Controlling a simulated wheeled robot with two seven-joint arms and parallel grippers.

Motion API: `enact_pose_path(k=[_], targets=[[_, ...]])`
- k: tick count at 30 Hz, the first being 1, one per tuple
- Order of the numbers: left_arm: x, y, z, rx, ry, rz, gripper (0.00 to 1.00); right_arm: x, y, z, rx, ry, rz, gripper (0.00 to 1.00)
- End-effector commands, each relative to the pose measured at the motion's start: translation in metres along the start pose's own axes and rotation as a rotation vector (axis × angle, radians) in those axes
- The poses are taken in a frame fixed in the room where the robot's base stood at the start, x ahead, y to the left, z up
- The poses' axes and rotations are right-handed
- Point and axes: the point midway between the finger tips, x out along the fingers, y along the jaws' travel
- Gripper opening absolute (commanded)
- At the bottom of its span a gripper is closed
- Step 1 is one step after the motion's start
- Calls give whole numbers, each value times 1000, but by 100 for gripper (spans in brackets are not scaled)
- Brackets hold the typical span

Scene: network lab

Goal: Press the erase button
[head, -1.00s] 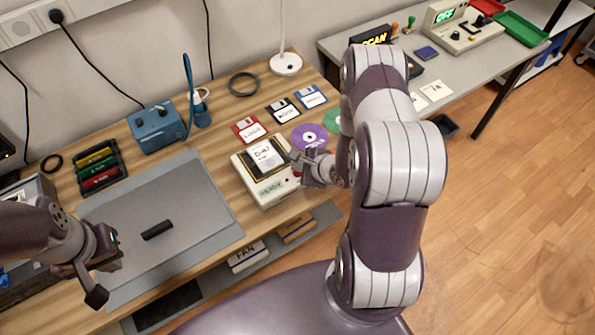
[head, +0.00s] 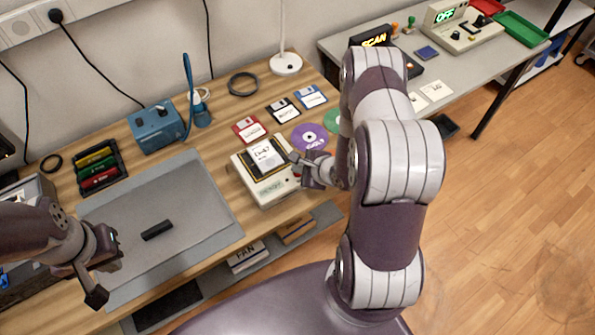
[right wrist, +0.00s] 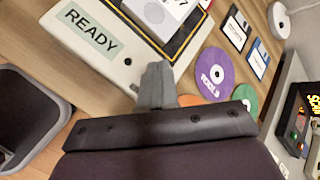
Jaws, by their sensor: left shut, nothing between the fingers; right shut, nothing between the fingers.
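A cream box (head: 262,188) with a green READY label stands on the wooden bench. The READY label (right wrist: 90,30) also shows in the right wrist view. My right gripper (head: 297,160) is shut and empty at the box's right side. In the right wrist view its fingertips (right wrist: 155,75) are close to the box's edge; I cannot tell whether they touch. The erase button is not clearly visible, with the fingers over that corner. My left gripper (head: 108,283) is shut and empty above the bench's front left.
Floppy disks (head: 282,110) and a purple disc (head: 309,137) lie behind the box. A grey mat (head: 190,200) with a black bar (head: 157,230) lies to its left.

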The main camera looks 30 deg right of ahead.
Motion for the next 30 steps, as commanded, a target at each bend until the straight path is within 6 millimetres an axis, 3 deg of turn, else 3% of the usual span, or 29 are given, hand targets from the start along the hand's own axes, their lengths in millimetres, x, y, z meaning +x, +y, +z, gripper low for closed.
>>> enact_pose_path(k=[30], targets=[[2, 0, 0, 0, 0, 0, 0, 4, 3, -3, 0, 0, 0, 0]])
